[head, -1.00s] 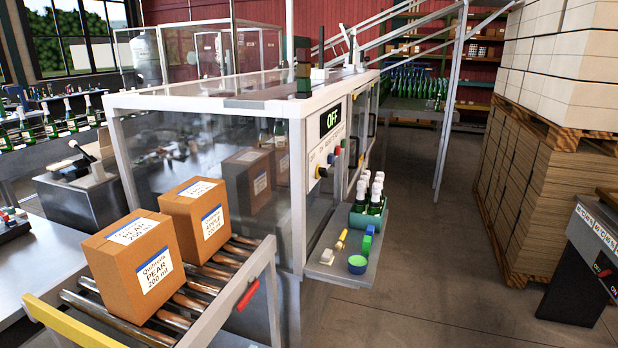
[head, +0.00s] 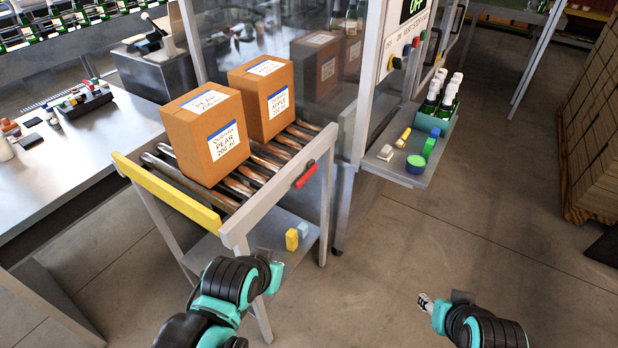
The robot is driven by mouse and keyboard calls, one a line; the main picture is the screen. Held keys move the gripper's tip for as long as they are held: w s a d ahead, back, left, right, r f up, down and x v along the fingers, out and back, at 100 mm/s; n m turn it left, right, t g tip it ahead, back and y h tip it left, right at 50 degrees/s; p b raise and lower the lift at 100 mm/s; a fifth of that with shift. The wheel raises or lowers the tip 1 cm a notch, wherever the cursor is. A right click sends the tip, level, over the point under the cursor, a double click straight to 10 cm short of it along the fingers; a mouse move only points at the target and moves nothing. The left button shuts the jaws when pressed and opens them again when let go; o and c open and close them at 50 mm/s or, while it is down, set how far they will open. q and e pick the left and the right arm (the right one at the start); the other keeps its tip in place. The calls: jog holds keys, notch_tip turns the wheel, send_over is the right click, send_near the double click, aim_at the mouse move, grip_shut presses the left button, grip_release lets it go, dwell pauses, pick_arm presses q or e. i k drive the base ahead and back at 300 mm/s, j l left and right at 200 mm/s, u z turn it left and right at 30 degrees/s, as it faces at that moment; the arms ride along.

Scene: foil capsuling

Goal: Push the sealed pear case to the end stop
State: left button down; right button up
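The pear case (head: 205,137) is a closed brown carton with white labels and a blue stripe. It stands upright on the roller conveyor (head: 168,163), nearer to me than the apple case (head: 265,98), which is close behind it to the right. A yellow bar (head: 170,197) crosses the conveyor's near end, with bare rollers between it and the pear case. My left arm shows at the bottom centre, below the conveyor; its fingers are not clearly visible. My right gripper (head: 426,301) is at the lower right over the floor, away from the cases; its finger state is unclear.
A red handle (head: 305,175) sits on the conveyor's right rail. Yellow and blue blocks (head: 292,239) lie on the shelf below.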

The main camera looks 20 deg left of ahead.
aim_at(206, 129)
jog(key=i+l+u, duration=0.1)
jog(key=u, duration=0.25)
jog(key=i+l+u, duration=0.1)
jog(key=u, duration=0.25)
jog(key=i+l+u, duration=0.1)
jog(key=l+u, duration=0.2)
